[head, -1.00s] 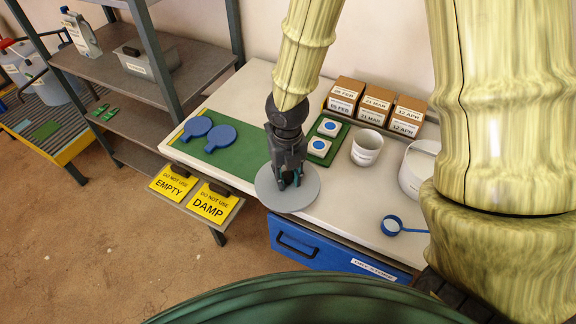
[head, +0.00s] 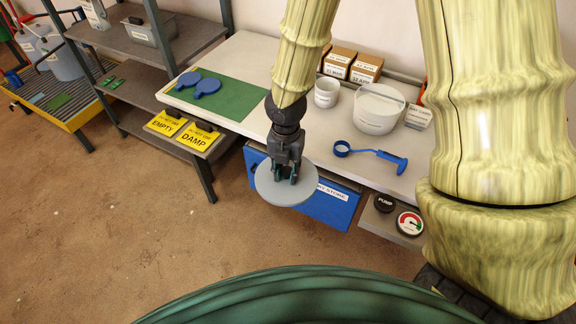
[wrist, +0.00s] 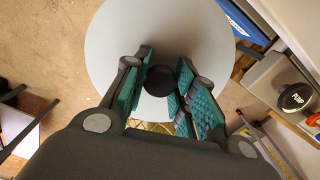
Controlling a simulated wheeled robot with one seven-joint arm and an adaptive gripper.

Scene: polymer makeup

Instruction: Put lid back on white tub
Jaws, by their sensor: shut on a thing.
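The lid (head: 274,190) is a flat grey disc with a black knob, seen below my wrist. My gripper (head: 287,178) is shut on the lid and holds it in front of the bench's front edge, above the floor. In the wrist view the lid (wrist: 150,30) is between my fingers (wrist: 160,85) at its black knob (wrist: 161,80). The white tub (head: 377,108) stands on the bench to the right of my gripper, with its top uncovered. The inside is pale.
The white bench (head: 245,62) carries a green mat (head: 240,98) with blue paddles, a white cup (head: 327,92) and a blue scoop (head: 370,152). A blue drawer (head: 335,205) is behind the lid. A shelf with a gauge (head: 409,222) is at lower right. Open floor lies left.

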